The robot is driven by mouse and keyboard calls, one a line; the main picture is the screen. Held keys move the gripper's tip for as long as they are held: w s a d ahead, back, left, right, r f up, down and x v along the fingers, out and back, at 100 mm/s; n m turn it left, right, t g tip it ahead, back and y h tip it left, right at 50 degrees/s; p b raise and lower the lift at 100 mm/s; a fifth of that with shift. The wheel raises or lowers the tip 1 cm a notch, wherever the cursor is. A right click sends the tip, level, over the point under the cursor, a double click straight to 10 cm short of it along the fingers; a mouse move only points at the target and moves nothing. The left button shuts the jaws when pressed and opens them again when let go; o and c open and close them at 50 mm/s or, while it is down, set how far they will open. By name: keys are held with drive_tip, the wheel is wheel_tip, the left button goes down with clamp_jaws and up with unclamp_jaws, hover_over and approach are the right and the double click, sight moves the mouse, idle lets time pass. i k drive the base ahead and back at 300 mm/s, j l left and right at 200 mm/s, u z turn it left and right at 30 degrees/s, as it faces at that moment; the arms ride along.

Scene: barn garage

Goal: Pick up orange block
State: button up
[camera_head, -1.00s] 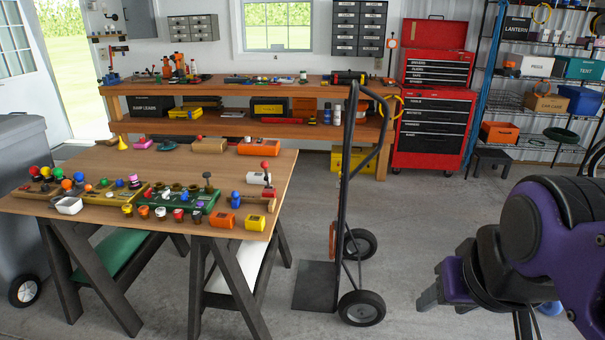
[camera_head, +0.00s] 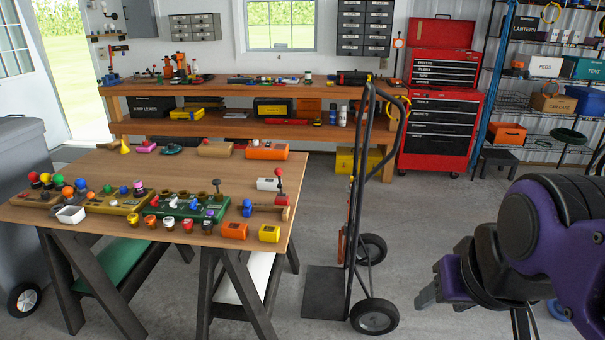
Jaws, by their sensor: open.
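A small orange block (camera_head: 234,230) sits near the front right edge of the wooden table (camera_head: 210,172), just left of a yellow block (camera_head: 269,233). A longer orange block (camera_head: 266,152) lies at the table's back right. I cannot tell which of the two is meant. My gripper (camera_head: 424,299) is at the lower right, over the floor, beyond the hand truck and well apart from the table. It is open and I see nothing in it. Its fingers show only partly, from the side.
A black hand truck (camera_head: 356,215) stands between the table and my arm. Coloured balls, sockets and a white tray (camera_head: 71,215) crowd the table's front. A workbench (camera_head: 230,88), red tool chest (camera_head: 439,128) and shelves line the back. The floor at centre right is clear.

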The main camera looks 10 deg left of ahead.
sight(229, 229)
drive_tip(key=i+j, duration=0.2)
drive_tip(key=j, duration=0.2)
drive_tip(key=i+j, duration=0.2)
drive_tip(key=j, duration=0.2)
drive_tip(key=i+j, duration=0.2)
drive_tip(key=j, duration=0.2)
drive_tip(key=i+j, duration=0.25)
drive_tip(key=j, duration=0.15)
